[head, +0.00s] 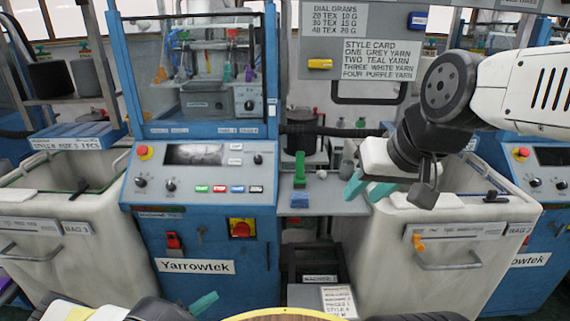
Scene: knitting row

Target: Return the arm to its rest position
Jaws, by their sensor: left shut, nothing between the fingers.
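My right arm (530,85) reaches in from the right, in front of the grey panel and above the bin at right. My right gripper (368,188) points down and left over the right end of the grey shelf, beside the bin's rim. Its two teal fingers are apart, and I see nothing held between them. My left gripper (204,303) is low at the bottom edge, in front of the blue machine's base. Only its teal fingertips show, shut and empty; the rest is mostly cut off.
The blue Yarrowtek machine (200,245) stands at centre left. White bins stand at left (75,265) and right (440,265). A shelf (325,203) between holds a green item (300,170) and a blue block (299,200). A style card (380,60) hangs behind.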

